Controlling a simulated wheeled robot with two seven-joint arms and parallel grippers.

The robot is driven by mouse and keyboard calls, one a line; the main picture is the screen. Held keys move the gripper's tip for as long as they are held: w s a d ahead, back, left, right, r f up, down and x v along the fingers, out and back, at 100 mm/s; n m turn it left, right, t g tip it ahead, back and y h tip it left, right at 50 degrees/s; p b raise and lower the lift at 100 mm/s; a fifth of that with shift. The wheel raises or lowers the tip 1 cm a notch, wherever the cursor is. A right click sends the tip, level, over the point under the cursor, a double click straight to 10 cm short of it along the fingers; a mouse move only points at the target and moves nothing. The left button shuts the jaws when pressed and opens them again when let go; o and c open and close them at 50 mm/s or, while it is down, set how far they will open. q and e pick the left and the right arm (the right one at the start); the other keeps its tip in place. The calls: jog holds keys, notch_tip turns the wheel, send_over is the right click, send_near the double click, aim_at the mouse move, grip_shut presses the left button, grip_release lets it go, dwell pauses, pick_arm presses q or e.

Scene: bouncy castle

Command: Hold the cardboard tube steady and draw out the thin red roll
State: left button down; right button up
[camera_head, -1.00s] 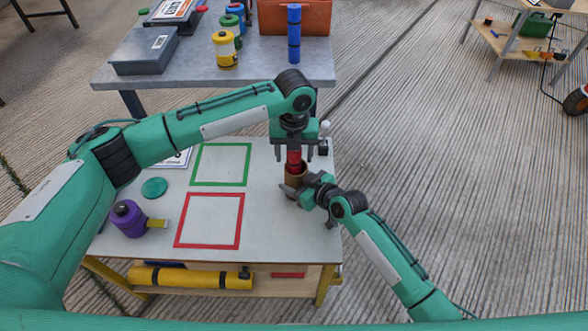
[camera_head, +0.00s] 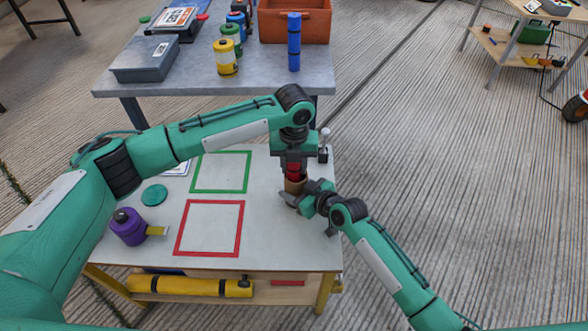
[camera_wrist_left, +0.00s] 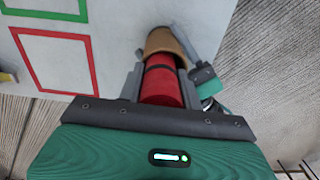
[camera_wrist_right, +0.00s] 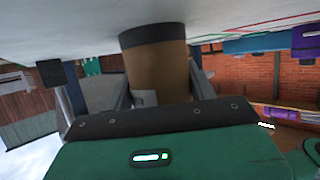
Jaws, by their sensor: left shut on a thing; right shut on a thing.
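The brown cardboard tube (camera_head: 296,187) stands upright near the right edge of the white table. My right gripper (camera_head: 293,198) is shut around its side, low down. The tube and its dark end band also show in the right wrist view (camera_wrist_right: 158,75). The thin red roll (camera_head: 293,171) sticks up out of the tube's top. My left gripper (camera_head: 293,168) comes from above and is shut on the roll's upper part. In the left wrist view the red roll (camera_wrist_left: 162,86) has a dark band, and its far end is inside the tube (camera_wrist_left: 165,42).
The table has a green square outline (camera_head: 221,153) and a red one (camera_head: 240,228), both empty. A purple roll (camera_head: 128,226) and a green disc (camera_head: 154,195) are at the left. A grey table (camera_head: 180,82) with several rolls stands behind.

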pick_arm(q)
notch_tip(320, 180, up, 10)
jog(key=shift+f, duration=0.2)
pick_arm(e)
jog(key=o, duration=1.4)
jog(key=v, duration=1.1)
jog(key=shift+d+f, duration=0.1)
jog(key=shift+s+d+r, duration=0.25)
jog(key=shift+s+r, duration=0.05)
